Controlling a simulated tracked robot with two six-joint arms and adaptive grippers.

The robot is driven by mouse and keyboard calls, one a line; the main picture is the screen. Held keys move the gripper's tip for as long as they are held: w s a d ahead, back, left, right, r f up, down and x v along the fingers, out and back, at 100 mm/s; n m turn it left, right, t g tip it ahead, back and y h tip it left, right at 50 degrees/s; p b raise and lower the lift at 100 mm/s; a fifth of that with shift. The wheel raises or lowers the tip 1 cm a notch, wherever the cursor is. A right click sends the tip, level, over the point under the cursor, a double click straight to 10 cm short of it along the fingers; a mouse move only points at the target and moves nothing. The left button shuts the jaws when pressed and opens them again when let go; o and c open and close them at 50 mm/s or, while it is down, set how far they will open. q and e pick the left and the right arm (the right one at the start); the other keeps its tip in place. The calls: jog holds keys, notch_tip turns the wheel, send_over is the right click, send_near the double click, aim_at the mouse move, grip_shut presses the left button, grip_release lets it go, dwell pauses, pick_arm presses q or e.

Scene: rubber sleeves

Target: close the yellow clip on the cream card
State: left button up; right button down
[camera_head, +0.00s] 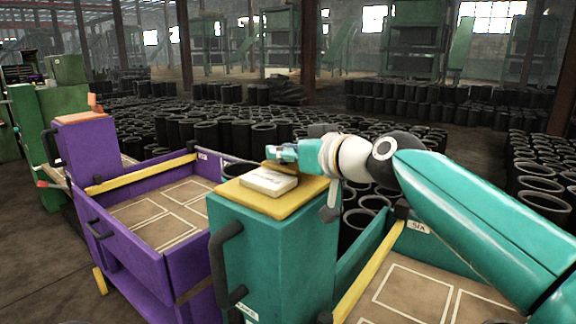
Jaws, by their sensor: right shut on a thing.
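A yellow board (294,204) lies on top of the teal cabinet. A cream block-like card (268,181) with dark print lies flat on it. The yellow clip (271,166) shows as a raised yellow piece at the board's far edge, just behind the card. My right arm reaches in from the right. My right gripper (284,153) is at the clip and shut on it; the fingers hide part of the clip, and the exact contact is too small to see. I cannot tell whether the clip touches the card. My left gripper is not in view.
The teal cabinet (270,255) has a dark handle (224,250) on its left side. A purple cart (138,250) with a divided tray stands to the left. Another divided tray (425,285) lies to the right under my arm. Black rubber sleeves (265,135) fill the floor behind.

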jog(key=shift+a+f+n+b, duration=0.1)
jog(key=shift+f+n+b, duration=0.4)
jog(key=shift+f+b, duration=0.1)
jog(key=shift+s, duration=0.1)
jog(key=c, duration=0.9)
grip_release()
jog(key=shift+r, duration=0.2)
jog(key=shift+r, duration=0.1)
jog(key=v, duration=1.2)
jog(key=shift+f, duration=0.3)
